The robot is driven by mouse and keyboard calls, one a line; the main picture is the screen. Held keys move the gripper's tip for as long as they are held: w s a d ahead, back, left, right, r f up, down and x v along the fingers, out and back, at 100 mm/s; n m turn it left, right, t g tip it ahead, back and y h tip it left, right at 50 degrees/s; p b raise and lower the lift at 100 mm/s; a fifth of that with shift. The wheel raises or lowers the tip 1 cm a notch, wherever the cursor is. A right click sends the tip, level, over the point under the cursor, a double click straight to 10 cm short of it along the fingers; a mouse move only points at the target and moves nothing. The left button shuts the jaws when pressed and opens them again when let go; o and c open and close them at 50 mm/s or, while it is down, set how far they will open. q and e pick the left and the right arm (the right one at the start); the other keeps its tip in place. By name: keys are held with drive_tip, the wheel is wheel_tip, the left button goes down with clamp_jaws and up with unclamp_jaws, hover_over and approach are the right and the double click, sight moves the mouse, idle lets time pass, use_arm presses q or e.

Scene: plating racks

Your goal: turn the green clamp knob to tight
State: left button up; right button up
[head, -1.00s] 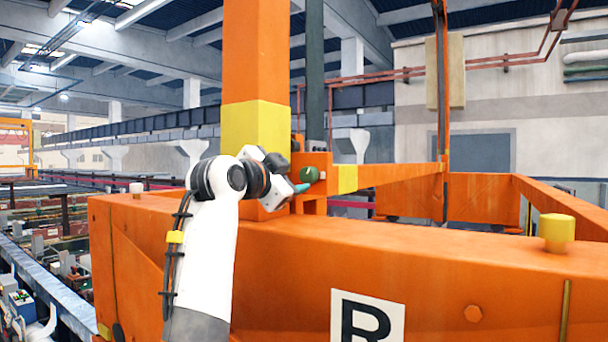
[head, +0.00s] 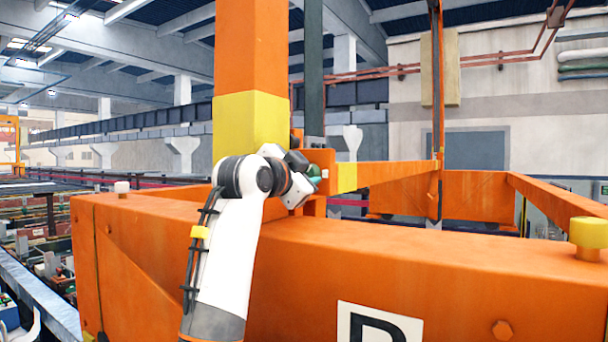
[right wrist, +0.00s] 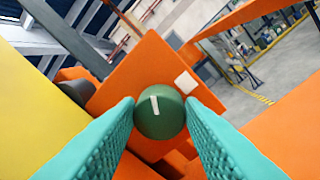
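The green clamp knob (right wrist: 160,115) is round, with a white pointer line that runs nearly upright in the right wrist view, leaning slightly. It sits on an orange plate (right wrist: 145,65) with a small white square (right wrist: 187,82) to its upper right. My right gripper (right wrist: 160,103) is open, its two teal fingers on either side of the knob. The fingertips look very close to the knob's sides; I cannot tell whether they touch. In the head view my right gripper (head: 314,180) is at the post, and the knob is mostly hidden. My left gripper is not in view.
A yellow-banded orange post (head: 250,125) stands just left of my right gripper. A large orange beam (head: 420,260) fills the foreground below my arm. A yellow cap (head: 588,232) stands on it at right. Orange rails (head: 400,174) run behind.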

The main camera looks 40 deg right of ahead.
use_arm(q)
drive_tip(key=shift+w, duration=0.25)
use_arm(e)
drive_tip(key=shift+f, duration=0.1)
drive_tip(key=shift+c, duration=0.5)
drive_tip(key=shift+f, duration=0.1)
drive_tip(key=m+b, duration=0.4)
drive_tip(key=shift+f+m, duration=0.15)
drive_tip(key=shift+m, duration=0.15)
drive_tip(key=m+b, duration=0.2)
drive_tip(key=m, duration=0.2)
drive_tip(key=shift+w+h, duration=0.1)
drive_tip(key=shift+h, duration=0.2)
use_arm(q)
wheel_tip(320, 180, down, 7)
drive_tip(key=b, duration=0.1)
use_arm(e)
drive_tip(key=shift+m, duration=1.3)
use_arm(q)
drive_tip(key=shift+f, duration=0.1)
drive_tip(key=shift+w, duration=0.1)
use_arm(e)
drive_tip(key=o, duration=1)
